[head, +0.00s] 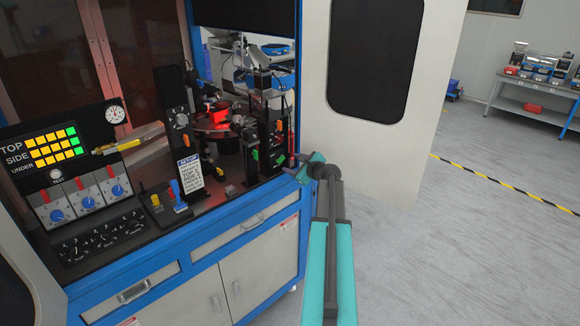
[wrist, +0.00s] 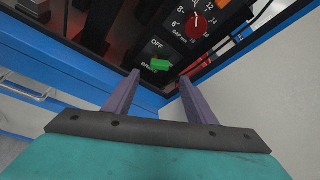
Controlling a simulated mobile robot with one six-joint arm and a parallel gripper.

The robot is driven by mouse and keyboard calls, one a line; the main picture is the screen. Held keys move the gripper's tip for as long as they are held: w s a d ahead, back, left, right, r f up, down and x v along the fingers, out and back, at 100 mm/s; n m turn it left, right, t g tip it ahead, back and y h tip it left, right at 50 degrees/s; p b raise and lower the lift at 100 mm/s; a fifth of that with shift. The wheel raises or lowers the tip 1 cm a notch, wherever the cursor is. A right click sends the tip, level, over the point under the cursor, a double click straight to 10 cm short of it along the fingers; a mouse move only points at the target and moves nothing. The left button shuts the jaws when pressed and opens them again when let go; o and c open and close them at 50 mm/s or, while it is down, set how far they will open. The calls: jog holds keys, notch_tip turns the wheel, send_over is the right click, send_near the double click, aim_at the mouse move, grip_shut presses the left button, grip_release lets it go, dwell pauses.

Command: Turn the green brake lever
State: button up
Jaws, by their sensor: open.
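The green brake lever (wrist: 160,65) shows in the wrist view as a small bright green handle on a black panel, beside "OFF" and a partly blurred label. My gripper (wrist: 158,77) is open. Its two purple fingers point toward the panel, and the lever appears between and just beyond their tips. Nothing is between the fingers, and I see no clear contact with the lever. In the head view my gripper (head: 291,161) is small and partly hidden by its own wrist.
An orange handle (head: 279,157) is close by on the post. The blue cabinet edge (head: 262,195) runs below. An open white door (head: 372,140) stands to the right.

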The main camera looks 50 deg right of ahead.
jog(key=shift+b+v, duration=0.9)
jog(key=shift+v, duration=2.05)
